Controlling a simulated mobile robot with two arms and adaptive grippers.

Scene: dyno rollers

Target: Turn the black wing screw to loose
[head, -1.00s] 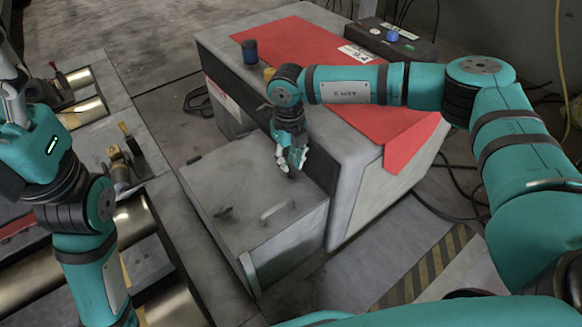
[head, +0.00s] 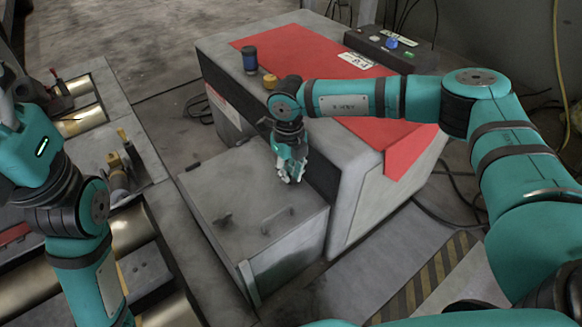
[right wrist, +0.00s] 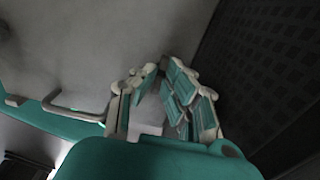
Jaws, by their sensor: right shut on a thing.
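A grey box lid (head: 245,195) with a handle (head: 278,222) stands beside the red and grey machine. My right gripper (head: 290,177) points down at the lid's back right, close to the machine's side. In the right wrist view its fingers (right wrist: 163,100) are drawn together. They are shut on the black wing screw, which they hide from both views.
The red-topped machine (head: 320,60) rises right behind the right gripper. A dark cylinder (head: 250,58), a yellow knob (head: 270,81) and a control box (head: 385,45) are on top. Metal rollers (head: 135,225) lie to the left. Striped floor marking (head: 425,285) and cables are at the right.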

